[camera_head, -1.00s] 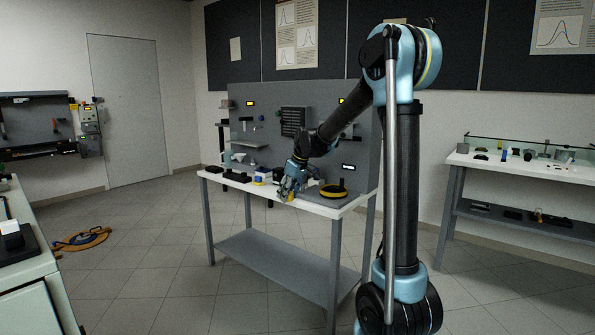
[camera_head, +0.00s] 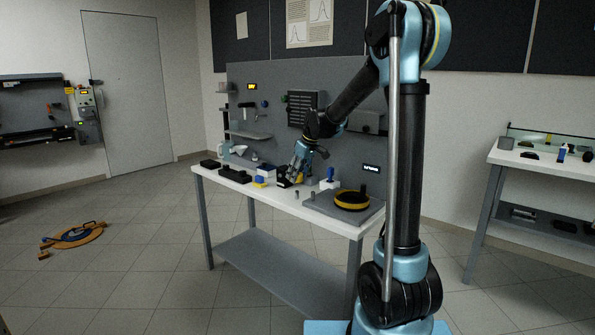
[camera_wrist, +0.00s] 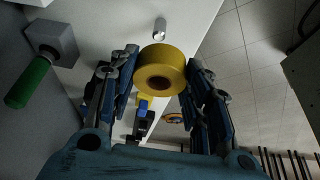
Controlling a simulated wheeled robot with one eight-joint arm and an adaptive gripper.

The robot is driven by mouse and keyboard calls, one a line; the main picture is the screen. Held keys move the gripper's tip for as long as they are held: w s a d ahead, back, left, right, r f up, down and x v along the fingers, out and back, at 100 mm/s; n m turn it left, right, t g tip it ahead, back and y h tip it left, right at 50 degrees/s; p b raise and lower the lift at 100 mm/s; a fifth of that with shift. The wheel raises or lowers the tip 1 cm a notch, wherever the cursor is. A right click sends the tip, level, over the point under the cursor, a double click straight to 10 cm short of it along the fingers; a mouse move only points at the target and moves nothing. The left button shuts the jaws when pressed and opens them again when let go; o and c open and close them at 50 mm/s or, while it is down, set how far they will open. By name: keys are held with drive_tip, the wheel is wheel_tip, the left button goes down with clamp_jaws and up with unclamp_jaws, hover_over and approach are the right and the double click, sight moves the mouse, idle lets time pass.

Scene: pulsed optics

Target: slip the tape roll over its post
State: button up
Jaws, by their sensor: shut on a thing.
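My gripper (camera_wrist: 160,85) is shut on the yellow tape roll (camera_wrist: 160,57), whose brown core shows in the wrist view between the two blue fingers. In the head view my gripper (camera_head: 298,176) is above the workbench, and the roll is too small there to make out clearly. A short metal post (camera_wrist: 160,27) stands on the pale bench just beyond the roll in the wrist view, apart from it. Small metal posts (camera_head: 312,196) also show near the bench's front in the head view; I cannot tell which one is the roll's.
A grey plate (camera_head: 321,208) on the bench (camera_head: 265,199) carries a yellow-and-black ring (camera_head: 351,203). A blue-handled block (camera_head: 330,180) stands behind it. Dark and yellow items crowd the bench left of my gripper. A grey back panel (camera_head: 350,150) rises behind.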

sight(298, 181)
drive_tip(key=shift+w+d+f, duration=0.15)
drive_tip(key=shift+w+d, duration=0.05)
drive_tip(key=shift+w, duration=0.3)
wheel_tip(298, 181, down, 2)
drive_tip(key=shift+w+f, duration=0.1)
drive_tip(key=shift+f, duration=0.15)
drive_tip(key=shift+a+f, duration=0.1)
drive_tip(key=shift+f, duration=0.6)
drive_tip(key=shift+s+f, duration=0.1)
drive_tip(key=shift+s, duration=0.1)
drive_tip(key=shift+f, duration=1.8)
drive_tip(key=shift+f, duration=0.3)
drive_tip(key=o, duration=1.2)
